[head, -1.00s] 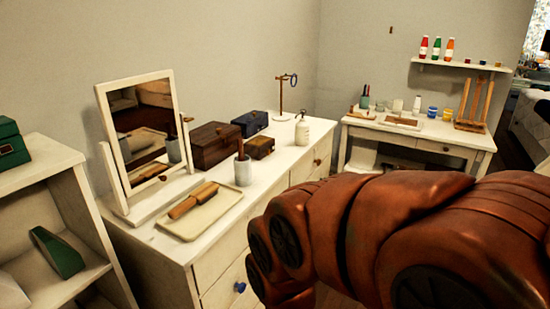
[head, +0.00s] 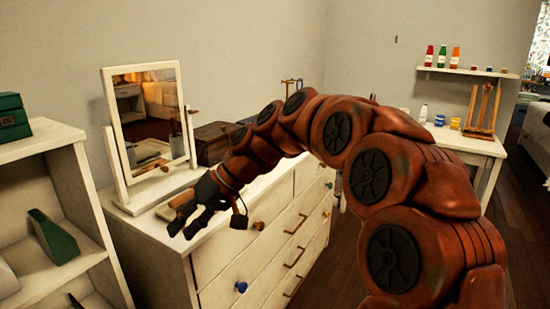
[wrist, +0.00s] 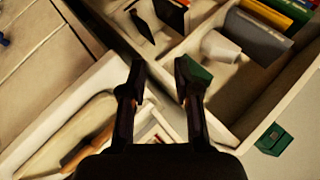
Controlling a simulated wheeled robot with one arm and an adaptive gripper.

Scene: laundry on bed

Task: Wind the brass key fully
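I cannot make out a brass key for certain in either view. A small brass-coloured piece (head: 396,39) is on the back wall, too small to identify. My gripper (head: 207,222) is above the front left corner of the white dresser (head: 215,270), in front of the tray (head: 165,212). In the wrist view my gripper (wrist: 160,72) has its two fingers apart with nothing between them. A dark wooden box (head: 212,140) stands behind my arm on the dresser. My arm hides most of the dresser top.
A tilting mirror (head: 148,118) stands on the dresser's left end. A white shelf unit (head: 60,150) stands close on the left, with a green box (head: 12,118) on top. A side table (head: 478,150) with an easel (head: 484,108) is at the right. Open floor lies between.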

